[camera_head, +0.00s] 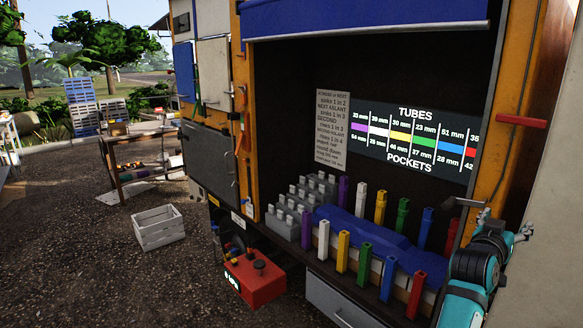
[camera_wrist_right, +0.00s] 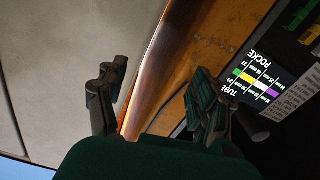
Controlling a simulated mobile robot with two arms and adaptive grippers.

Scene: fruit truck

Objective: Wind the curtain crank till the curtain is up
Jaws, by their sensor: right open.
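The blue curtain (camera_head: 360,14) hangs across the top of the truck's opening, with a pale bar along its lower edge; the opening below is uncovered. A grey bent piece (camera_head: 463,202), which looks like the crank, shows at the right post beside my right gripper (camera_head: 503,226). I cannot tell whether they touch. In the right wrist view, the right gripper (camera_wrist_right: 155,102) has its fingers wide apart with nothing between them, facing the orange post (camera_wrist_right: 205,45). A dark handle-like piece (camera_wrist_right: 250,126) lies just beyond its right finger. My left gripper is out of view.
Coloured tubes (camera_head: 381,208) and grey blocks (camera_head: 290,215) stand on the truck's shelf. A printed board (camera_head: 415,140) hangs at the back. A red bar (camera_head: 522,121) sticks out on the right post. A red box (camera_head: 255,280) and white crate (camera_head: 159,228) stand outside.

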